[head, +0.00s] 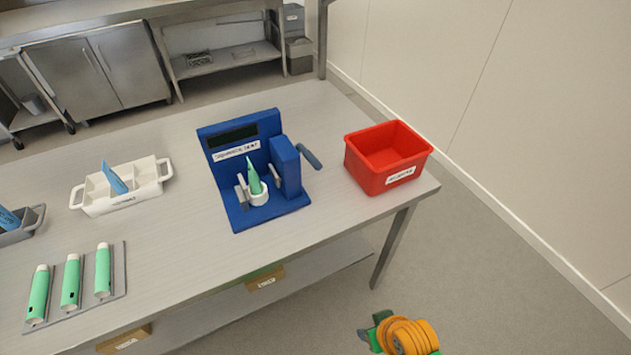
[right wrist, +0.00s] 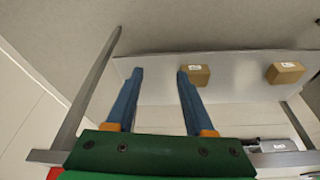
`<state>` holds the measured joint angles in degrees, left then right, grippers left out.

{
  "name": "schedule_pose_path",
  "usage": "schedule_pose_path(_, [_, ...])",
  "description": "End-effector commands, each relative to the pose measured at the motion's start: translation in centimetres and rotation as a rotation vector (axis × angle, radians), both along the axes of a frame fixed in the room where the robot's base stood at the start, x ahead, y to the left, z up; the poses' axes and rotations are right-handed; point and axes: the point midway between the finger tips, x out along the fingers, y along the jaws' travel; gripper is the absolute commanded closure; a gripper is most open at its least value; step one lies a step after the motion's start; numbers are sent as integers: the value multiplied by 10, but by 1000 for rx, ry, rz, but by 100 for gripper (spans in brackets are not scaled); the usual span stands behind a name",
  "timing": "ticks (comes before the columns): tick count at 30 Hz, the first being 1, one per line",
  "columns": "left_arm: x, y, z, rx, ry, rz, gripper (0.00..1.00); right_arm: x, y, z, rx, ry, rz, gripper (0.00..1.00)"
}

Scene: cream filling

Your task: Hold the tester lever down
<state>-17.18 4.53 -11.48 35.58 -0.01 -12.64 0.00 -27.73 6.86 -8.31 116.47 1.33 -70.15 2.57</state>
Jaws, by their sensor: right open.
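The blue tester (head: 257,208) stands on the steel table, with a dark display and a label on its back panel. Its lever (head: 309,156) sticks out from the right side of the blue housing, angled down to the right. A green pointed piece (head: 253,178) stands upright in a white ring holder on the tester's base, between metal clamps. My right gripper (right wrist: 160,72) is open and empty, its two blue fingers apart. In the head view my right arm's orange and green end shows at the bottom right, off the table and well away from the lever. My left gripper is not in view.
A red bin (head: 371,181) stands right of the tester near the table's edge. A white divided tray (head: 122,200) holds a blue item. Several green tubes lie on a grey mat (head: 119,270) at front left. Cardboard boxes (right wrist: 195,74) sit on the lower shelf.

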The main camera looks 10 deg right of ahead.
Motion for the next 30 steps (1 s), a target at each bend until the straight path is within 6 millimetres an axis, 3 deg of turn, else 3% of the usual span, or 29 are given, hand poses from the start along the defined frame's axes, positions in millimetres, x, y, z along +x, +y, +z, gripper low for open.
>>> schedule_pose_path(1, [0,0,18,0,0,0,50,15,3,39,25,-55,-19,47])
schedule_pose_path(3, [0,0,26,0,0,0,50,44,13,77,95,-153,-69,47])
schedule_pose_path(12, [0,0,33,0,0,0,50,197,61,205,705,-595,-356,47])
schedule_pose_path(15, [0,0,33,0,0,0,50,226,64,237,881,-661,-424,47])
schedule_pose_path(19, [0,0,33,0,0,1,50,243,65,255,987,-692,-464,47])
schedule_pose_path(30, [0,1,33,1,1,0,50,293,87,242,990,-691,-467,47])
